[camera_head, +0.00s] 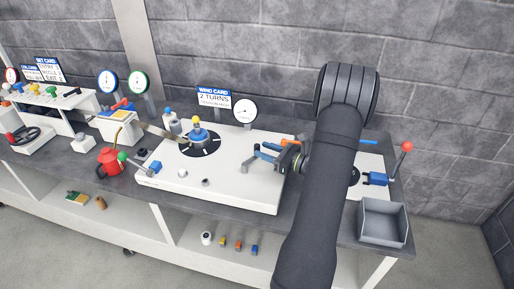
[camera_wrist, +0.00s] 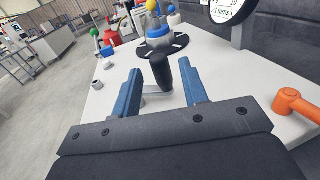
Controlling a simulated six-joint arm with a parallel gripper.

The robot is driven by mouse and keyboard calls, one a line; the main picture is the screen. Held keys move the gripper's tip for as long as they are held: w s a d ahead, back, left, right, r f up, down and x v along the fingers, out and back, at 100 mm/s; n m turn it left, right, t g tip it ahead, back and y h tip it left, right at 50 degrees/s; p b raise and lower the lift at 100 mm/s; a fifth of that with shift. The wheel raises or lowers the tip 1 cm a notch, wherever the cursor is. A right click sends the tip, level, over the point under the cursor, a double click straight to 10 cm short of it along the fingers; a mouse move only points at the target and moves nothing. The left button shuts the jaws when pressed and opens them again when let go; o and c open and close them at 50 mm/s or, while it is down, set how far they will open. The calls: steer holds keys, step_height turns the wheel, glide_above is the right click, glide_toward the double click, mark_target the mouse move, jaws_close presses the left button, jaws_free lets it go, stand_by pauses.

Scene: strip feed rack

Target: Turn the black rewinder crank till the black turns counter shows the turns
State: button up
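The black crank handle (camera_wrist: 161,74) stands upright in the wrist view on a grey crank arm (camera_wrist: 157,93) over the white plate (camera_wrist: 219,117). My gripper (camera_wrist: 160,68) has its two blue fingers apart, one on each side of the handle. A gap shows on both sides of it. In the head view my gripper (camera_head: 257,154) is low over the right part of the white plate; the handle is hard to make out there. The black-rimmed turns counter (camera_head: 244,111) stands behind the plate, its reading too small to tell. It also shows, cut off, in the wrist view (camera_wrist: 229,8).
The wind card (camera_head: 214,97) reads 2 TURNS. A black disc (camera_head: 200,151) with a blue and yellow knob (camera_head: 198,132) is left of my gripper. An orange handle (camera_wrist: 296,103) lies close on the right. A grey bin (camera_head: 382,222) and a red-knobbed lever (camera_head: 407,147) are further right.

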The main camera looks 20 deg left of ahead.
mark_target(257, 147)
steer(key=shift+x, duration=1.85)
jaws_close()
